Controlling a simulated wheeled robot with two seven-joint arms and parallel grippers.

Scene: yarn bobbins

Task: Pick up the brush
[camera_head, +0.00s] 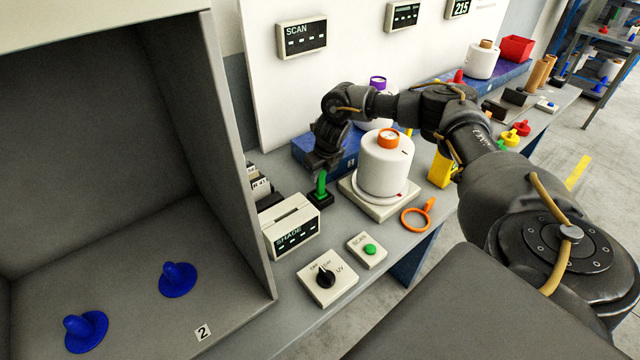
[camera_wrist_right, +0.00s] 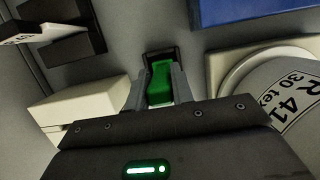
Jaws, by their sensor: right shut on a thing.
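The brush has a green handle (camera_head: 321,184) and a dark base (camera_head: 319,198). It stands upright on the grey bench, between the SHADE box and the white bobbin. My right gripper (camera_head: 320,172) reaches down over it from above and is shut on the green handle. In the right wrist view the green handle (camera_wrist_right: 160,84) sits between the two grey fingers (camera_wrist_right: 158,92), with the dark base behind it. I cannot tell whether the base still touches the bench. My left gripper does not show.
A white bobbin (camera_head: 384,164) with an orange top stands on a pale scale just right of the brush. The SHADE box (camera_head: 291,228) is at its left. A blue box (camera_head: 318,150) is behind. An orange ring (camera_head: 416,219), a knob box (camera_head: 327,279) and a green-button box (camera_head: 367,251) lie in front.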

